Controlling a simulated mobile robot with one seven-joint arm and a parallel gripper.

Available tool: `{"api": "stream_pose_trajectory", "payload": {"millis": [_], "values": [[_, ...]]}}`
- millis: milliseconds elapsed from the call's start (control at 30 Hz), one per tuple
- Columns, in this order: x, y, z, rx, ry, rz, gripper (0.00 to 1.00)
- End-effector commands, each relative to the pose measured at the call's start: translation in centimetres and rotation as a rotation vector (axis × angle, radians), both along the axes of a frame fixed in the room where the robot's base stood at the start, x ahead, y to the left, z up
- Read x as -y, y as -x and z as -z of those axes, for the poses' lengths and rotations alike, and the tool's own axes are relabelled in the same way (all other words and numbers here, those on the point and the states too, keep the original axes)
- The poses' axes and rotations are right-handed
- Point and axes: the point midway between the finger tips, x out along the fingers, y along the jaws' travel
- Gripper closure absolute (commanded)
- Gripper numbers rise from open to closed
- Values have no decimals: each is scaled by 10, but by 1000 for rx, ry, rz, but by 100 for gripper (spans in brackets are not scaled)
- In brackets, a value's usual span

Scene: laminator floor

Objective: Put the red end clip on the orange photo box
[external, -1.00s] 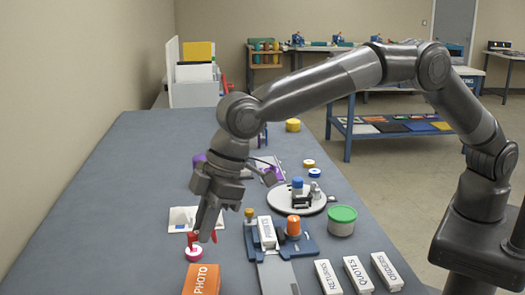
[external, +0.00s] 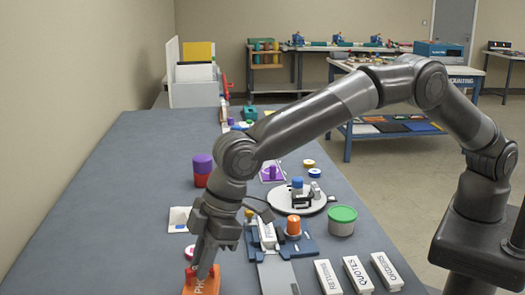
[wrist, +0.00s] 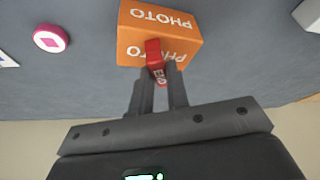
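The orange photo box (external: 188,288) stands at the near edge of the external view, partly hidden by my gripper (external: 205,272). In the wrist view the box (wrist: 185,45) lies at the top centre with PHOTO on two faces. The red end clip (wrist: 154,58) is at the box's edge, over its lettered face, and appears to touch it. My gripper (wrist: 160,76) has its fingertips close together on either side of the clip and looks shut on it. Whether the clip is fully seated on the box cannot be told.
A pink round piece (wrist: 50,39) lies beside the box. A blue fixture (external: 300,246) with a white box and an orange cylinder stands to the right. White RETURNS, QUOTES and ORDERS boxes (external: 357,272) stand further right. The left side of the table is clear.

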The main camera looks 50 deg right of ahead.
Motion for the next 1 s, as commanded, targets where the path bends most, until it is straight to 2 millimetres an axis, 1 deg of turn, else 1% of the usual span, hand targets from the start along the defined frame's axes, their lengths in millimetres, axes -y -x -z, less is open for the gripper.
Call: {"api": "stream_pose_trajectory", "payload": {"millis": [33, 233, 467, 567, 667, 767, 800, 1000], "values": [[0, 0, 0, 0, 0, 0, 81], [0, 0, -1, 0, 0, 0, 65], [0, 0, -1, 0, -1, 0, 65], [1, 0, -7, 1, -2, 0, 65], [5, 2, -19, 1, -3, 1, 65], [12, 4, -36, 1, -3, 1, 65], [15, 6, -45, 1, -4, 1, 65], [30, 12, -84, 1, -3, 0, 65]]}}
